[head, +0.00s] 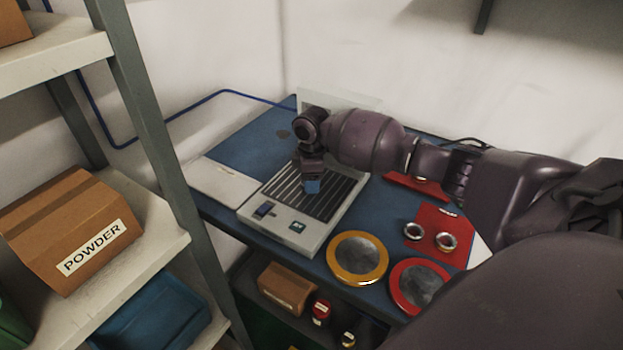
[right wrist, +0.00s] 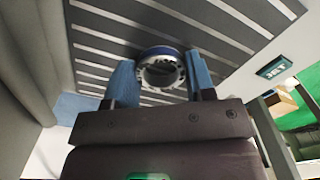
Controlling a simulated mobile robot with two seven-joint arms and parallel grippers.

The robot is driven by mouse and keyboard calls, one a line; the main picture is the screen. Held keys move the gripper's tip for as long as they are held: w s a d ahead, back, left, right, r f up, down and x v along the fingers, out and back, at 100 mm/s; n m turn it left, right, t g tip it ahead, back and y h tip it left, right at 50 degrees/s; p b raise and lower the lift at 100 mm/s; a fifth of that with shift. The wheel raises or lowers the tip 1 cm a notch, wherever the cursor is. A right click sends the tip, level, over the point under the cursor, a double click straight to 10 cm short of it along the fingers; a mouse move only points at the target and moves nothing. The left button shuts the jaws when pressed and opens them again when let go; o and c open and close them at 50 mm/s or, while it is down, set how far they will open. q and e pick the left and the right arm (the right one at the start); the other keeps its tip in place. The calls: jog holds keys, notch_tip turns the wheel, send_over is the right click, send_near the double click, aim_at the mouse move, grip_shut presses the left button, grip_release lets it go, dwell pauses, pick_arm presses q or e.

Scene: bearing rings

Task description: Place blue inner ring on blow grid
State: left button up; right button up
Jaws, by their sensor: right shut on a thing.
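The blow grid (head: 284,236) is a grey box with dark slats on top and a front panel with buttons; its slats fill the background of the right wrist view (right wrist: 110,45). My right gripper (head: 312,186) points down over the slats. In the right wrist view its blue fingertips (right wrist: 162,82) are shut on the blue inner ring (right wrist: 162,72), a small metal ring with a blue band. The ring is over the slats; I cannot tell whether it touches them. In the head view the gripper hides the ring. My left gripper is not in view.
Right of the grid, a red mat (head: 434,218) holds two metal rings (head: 445,241). A yellow-rimmed dish (head: 357,258) and a red-rimmed dish (head: 420,286) stand at the table's front edge. A shelf with a POWDER box (head: 70,230) stands at left.

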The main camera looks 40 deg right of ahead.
jog(key=shift+f, duration=0.15)
jog(key=o, duration=0.9)
pick_arm(q)
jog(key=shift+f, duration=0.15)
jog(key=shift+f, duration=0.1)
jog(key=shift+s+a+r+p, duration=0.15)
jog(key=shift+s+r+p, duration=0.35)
jog(key=shift+p, duration=0.45)
pick_arm(e)
notch_tip(320, 180, up, 12)
jog(key=shift+r, duration=0.15)
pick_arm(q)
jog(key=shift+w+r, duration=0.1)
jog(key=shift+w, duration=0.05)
